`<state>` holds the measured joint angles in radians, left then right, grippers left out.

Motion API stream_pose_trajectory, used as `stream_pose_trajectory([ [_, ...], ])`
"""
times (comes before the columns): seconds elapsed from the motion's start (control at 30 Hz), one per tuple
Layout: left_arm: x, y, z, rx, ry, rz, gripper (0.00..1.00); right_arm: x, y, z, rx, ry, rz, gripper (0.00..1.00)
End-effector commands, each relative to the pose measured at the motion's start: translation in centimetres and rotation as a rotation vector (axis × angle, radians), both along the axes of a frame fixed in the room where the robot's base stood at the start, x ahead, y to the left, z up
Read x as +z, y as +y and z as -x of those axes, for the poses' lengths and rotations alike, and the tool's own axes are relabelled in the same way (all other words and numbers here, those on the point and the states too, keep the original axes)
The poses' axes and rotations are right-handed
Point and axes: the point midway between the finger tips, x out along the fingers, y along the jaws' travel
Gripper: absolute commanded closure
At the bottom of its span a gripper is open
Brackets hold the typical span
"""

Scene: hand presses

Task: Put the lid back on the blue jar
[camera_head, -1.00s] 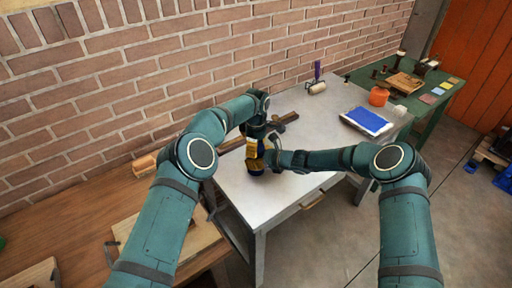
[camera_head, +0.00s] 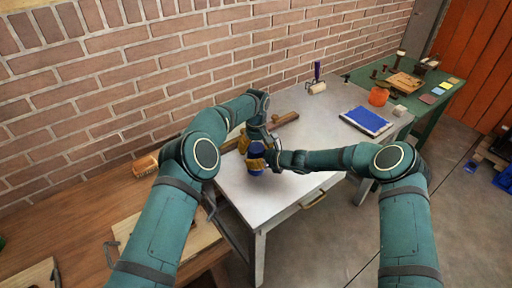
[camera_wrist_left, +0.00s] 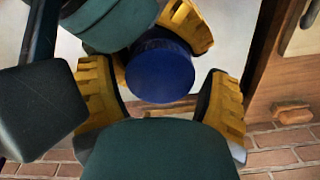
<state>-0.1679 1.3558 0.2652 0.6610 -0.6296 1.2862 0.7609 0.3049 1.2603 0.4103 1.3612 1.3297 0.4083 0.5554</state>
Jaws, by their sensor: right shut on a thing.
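The blue jar (camera_head: 256,166) stands near the left part of the white table, partly hidden by my grippers. In the left wrist view, a flat round blue face (camera_wrist_left: 160,72) shows; I cannot tell where lid and jar meet. My left gripper (camera_head: 256,150) is above the jar, its yellow fingers spread. In the left wrist view, my left gripper (camera_wrist_left: 163,100) has its fingers on either side of the blue face with small gaps. My right gripper (camera_head: 268,160) is shut on the jar from the right side; a yellow finger of it shows behind the blue body in the wrist view.
The white table (camera_head: 290,190) has a brown wooden-handled tool (camera_head: 285,118), a roller (camera_head: 317,88) and a blue pad (camera_head: 367,121). A wooden bench (camera_head: 100,215) with a brush (camera_head: 145,165) is at the left. A brick wall runs behind. The table's right front is clear.

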Motion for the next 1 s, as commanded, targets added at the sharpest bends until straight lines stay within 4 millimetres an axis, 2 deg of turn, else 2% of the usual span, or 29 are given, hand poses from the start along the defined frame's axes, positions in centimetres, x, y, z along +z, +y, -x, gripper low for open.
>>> stream_pose_trajectory([
  [0.37,0.2,0.0,0.0,0.001,-0.001,0.0,0.12,0.0,0.0,0.0,0.0,0.0,0.0,1.0],
  [0.73,4.2,0.0,0.0,0.001,-0.002,0.0,0.12,0.0,0.0,0.0,0.0,0.0,0.0,1.0],
  [1.0,4.5,0.0,0.0,0.002,0.0,0.0,0.12,0.0,0.0,0.0,0.0,0.0,0.0,1.0],
])
